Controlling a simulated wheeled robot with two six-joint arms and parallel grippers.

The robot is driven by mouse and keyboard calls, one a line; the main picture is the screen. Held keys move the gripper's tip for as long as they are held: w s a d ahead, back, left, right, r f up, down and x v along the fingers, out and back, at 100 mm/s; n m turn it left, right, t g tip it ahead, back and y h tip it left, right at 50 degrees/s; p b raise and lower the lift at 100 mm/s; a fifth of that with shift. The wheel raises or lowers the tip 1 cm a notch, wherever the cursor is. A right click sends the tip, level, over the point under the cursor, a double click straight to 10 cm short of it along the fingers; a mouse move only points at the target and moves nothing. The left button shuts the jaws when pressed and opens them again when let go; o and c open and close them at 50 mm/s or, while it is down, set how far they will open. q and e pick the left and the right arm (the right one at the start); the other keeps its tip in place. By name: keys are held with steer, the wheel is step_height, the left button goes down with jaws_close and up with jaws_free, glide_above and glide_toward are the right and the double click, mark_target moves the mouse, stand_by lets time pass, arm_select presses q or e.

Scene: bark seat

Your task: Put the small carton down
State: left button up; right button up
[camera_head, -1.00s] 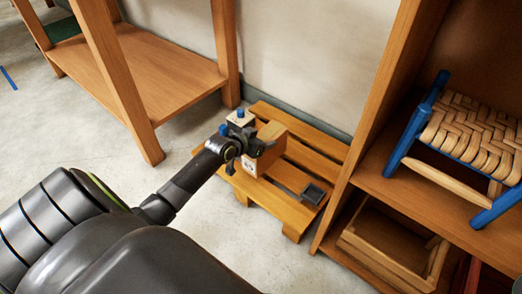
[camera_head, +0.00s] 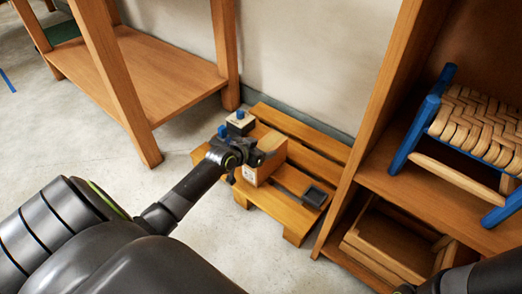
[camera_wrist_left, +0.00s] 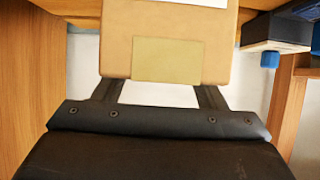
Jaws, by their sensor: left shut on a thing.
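The small carton (camera_head: 270,150) is a tan box with a pale label, at or just above the slatted wooden pallet (camera_head: 320,148). I cannot tell whether its underside touches the slats. My left gripper (camera_head: 258,160) is shut on the carton from its near left side. In the left wrist view the carton (camera_wrist_left: 115,45) sits between the two dark fingers (camera_wrist_left: 160,92), with a plain tan patch and a white label on it. Part of my right arm (camera_head: 470,279) shows at the lower right edge, and its jaws cannot be made out.
A pale block with a dark base and blue knob (camera_head: 239,122) stands at the pallet's back left. A small dark box (camera_head: 315,196) sits at its front right. A shelf (camera_head: 385,130) with a woven stool (camera_head: 480,125) and a wooden crate (camera_head: 395,240) stands right; a wooden table (camera_head: 165,80) stands left.

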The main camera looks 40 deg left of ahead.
stand_by(0.3)
arm_select(q)
steer(key=o, duration=1.1)
steer(key=shift+f, duration=0.15)
steer(key=shift+c, duration=0.2)
steer(key=o, duration=0.5)
steer(key=shift+c, duration=0.2)
